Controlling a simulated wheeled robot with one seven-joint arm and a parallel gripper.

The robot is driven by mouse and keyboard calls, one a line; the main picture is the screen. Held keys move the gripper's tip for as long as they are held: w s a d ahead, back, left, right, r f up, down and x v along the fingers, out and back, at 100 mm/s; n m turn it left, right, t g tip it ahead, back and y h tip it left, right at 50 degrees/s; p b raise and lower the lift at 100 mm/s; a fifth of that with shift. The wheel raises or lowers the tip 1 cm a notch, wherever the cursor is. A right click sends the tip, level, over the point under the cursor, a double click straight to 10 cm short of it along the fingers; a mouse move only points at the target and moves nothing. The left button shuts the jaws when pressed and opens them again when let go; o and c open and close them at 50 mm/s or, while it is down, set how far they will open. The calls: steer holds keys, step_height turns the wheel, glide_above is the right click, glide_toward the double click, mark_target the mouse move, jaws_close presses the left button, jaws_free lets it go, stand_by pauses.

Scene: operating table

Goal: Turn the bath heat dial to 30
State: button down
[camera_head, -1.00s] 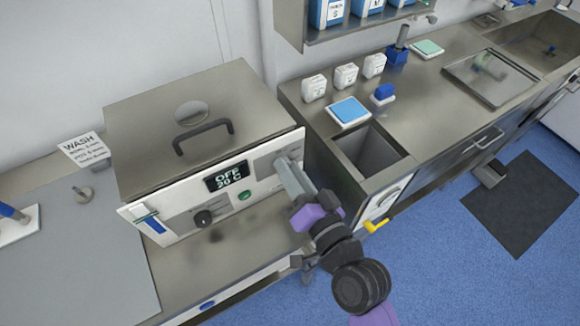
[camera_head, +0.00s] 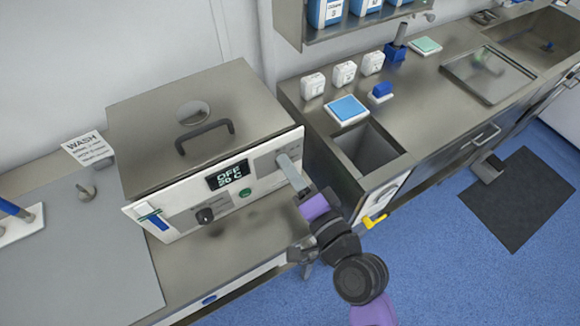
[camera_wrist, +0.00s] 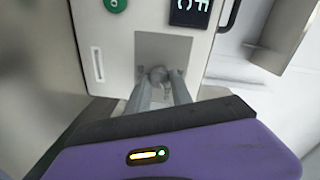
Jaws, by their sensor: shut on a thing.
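The bath (camera_head: 240,112) is a steel box with a lid and a white front panel. Its black display (camera_head: 228,176) reads OFF and 20 C; part of it shows in the wrist view (camera_wrist: 190,10). A small grey dial (camera_wrist: 158,74) sits on a grey plate at the panel's right end. My gripper (camera_wrist: 164,80) is shut on this dial, one finger on each side. In the head view my gripper (camera_head: 285,162) hides the dial, and its setting cannot be read. A black knob (camera_head: 205,216) sits further left on the panel.
A green button (camera_head: 245,192) and a blue-handled slider (camera_head: 153,218) are on the panel. A WASH sign (camera_head: 85,147) stands at the left. An open well (camera_head: 370,152) and a counter with white bottles (camera_head: 345,72) lie to the right.

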steer(key=c, duration=1.1)
jaws_free()
steer(key=shift+c, duration=0.2)
steer(key=b+v, duration=0.2)
steer(key=v, duration=0.6)
steer(key=shift+b, duration=0.4)
steer(key=shift+w, duration=0.1)
